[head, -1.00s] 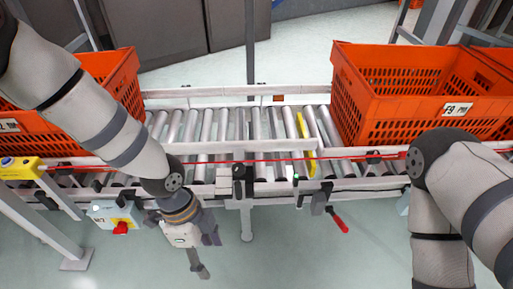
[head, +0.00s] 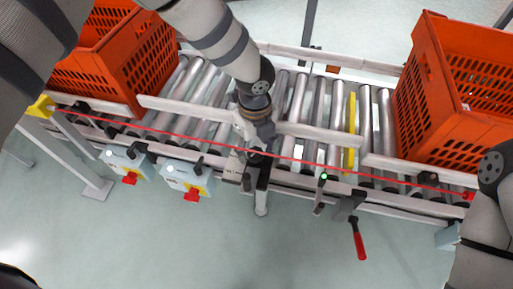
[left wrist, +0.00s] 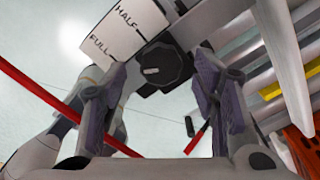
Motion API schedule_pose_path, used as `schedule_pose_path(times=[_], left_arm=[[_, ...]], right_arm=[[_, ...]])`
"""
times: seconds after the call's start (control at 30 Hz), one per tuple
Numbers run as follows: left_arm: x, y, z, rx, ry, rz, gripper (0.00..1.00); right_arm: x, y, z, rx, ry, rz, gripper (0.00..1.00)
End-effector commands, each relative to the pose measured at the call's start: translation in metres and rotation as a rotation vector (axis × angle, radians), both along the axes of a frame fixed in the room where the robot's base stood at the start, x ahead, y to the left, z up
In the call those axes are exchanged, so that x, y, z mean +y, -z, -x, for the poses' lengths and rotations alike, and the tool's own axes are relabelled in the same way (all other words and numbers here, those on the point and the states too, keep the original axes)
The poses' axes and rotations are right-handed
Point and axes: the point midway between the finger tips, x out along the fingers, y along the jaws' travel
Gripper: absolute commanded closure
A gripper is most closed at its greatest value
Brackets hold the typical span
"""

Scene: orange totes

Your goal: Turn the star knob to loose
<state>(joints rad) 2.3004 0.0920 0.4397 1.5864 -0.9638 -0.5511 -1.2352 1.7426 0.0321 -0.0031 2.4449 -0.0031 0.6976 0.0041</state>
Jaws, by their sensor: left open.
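The star knob (left wrist: 165,66) is dark and lobed. In the left wrist view it sits beside a white label plate (left wrist: 120,28) that reads "HALF" and "FULL"; no "loose" mark can be read. My left gripper (left wrist: 160,72) is open, with one finger on each side of the knob in the picture. I cannot tell whether the fingers touch it. In the head view the left gripper (head: 254,150) is over the conveyor's front rail, and I cannot make out the knob clearly there. My right arm shows at the right edge, its gripper out of view.
A roller conveyor (head: 205,105) carries orange totes at left (head: 150,65) and right (head: 425,105). A red cord (head: 395,172) runs along its front. Two boxes with red switches (head: 130,178) (head: 191,194) and a red-handled lever (head: 358,240) hang below. Floor in front is clear.

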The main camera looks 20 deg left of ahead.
Motion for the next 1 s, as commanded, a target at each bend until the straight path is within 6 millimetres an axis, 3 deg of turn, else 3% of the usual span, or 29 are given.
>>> schedule_pose_path(times=[0.1, 0.4, 0.6, 1.0], left_arm=[[0.0, 0.0125, 0.0, 0.001, 0.0, -0.001, 0.45], [0.0001, 0.0147, -0.0004, -0.001, -0.001, 0.0, 0.48], [0.0001, 0.0146, -0.0003, -0.001, -0.001, 0.0, 0.93], [0.0001, 0.0138, -0.0008, -0.003, -0.061, -0.001, 0.94]], right_arm=[[-0.0001, 0.0016, 0.0013, 0.004, 0.0, 0.0, 0.6], [-0.0001, 0.0015, 0.001, 0.003, 0.0, 0.0, 0.6], [-0.0001, 0.0015, 0.001, 0.003, 0.0, 0.0, 0.6], [0.0, -0.0005, -0.0006, -0.002, 0.0, 0.0, 0.6]])
